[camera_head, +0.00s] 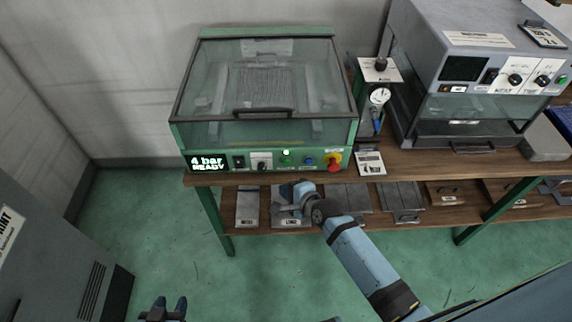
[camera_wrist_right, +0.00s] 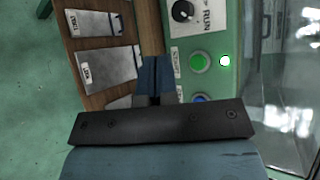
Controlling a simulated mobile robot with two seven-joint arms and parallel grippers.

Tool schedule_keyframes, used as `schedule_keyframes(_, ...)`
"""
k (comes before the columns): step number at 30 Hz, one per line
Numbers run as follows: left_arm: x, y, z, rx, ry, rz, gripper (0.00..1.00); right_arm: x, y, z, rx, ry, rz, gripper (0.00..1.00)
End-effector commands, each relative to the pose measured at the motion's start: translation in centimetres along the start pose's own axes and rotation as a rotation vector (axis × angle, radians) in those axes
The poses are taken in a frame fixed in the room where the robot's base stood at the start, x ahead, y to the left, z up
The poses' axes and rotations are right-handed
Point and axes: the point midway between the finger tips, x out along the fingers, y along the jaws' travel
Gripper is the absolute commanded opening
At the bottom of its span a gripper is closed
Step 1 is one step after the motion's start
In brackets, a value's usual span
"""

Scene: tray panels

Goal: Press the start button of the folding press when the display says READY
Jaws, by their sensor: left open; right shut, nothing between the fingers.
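The green folding press (camera_head: 180,135) stands on the wooden bench with its clear lid down. Its display (camera_head: 208,163) reads "4 bar READY". A green button (camera_head: 285,161) sits on the front panel beneath a lit lamp (camera_head: 286,152); in the right wrist view the green button (camera_wrist_right: 200,62) is beside the lit lamp (camera_wrist_right: 224,60). My right gripper (camera_head: 286,190) is shut and empty, just below the front panel; in the right wrist view its fingertips (camera_wrist_right: 155,62) appear left of the green button, apart from it. My left gripper (camera_head: 163,310) is open at the bottom left.
A knob (camera_head: 261,161), a blue button (camera_head: 309,161) and a red stop button (camera_head: 334,166) share the panel. A gauge stand (camera_head: 379,96) and a grey machine (camera_head: 430,45) stand to the right. Metal plates (camera_head: 247,206) lie on the lower shelf.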

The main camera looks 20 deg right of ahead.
Motion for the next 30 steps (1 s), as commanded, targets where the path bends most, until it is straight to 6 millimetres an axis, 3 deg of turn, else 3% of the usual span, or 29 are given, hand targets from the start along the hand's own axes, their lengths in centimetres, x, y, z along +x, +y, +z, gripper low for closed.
schedule_keyframes(6, 1.2, -0.1, 2.0, 0.0, -0.003, -0.001, 0.43, 2.5, -1.4, -1.8, -0.002, 0.001, -0.003, 0.0)
schedule_keyframes(12, 1.3, -0.1, 2.2, 0.0, -0.006, -0.001, 0.43, 3.7, -2.6, -2.6, 0.001, 0.0, 0.0, 0.0)
schedule_keyframes(30, 1.2, -0.1, 1.9, 0.0, 0.002, -0.001, 0.43, 4.2, -3.1, -3.1, 0.0, 0.0, 0.0, 0.0)
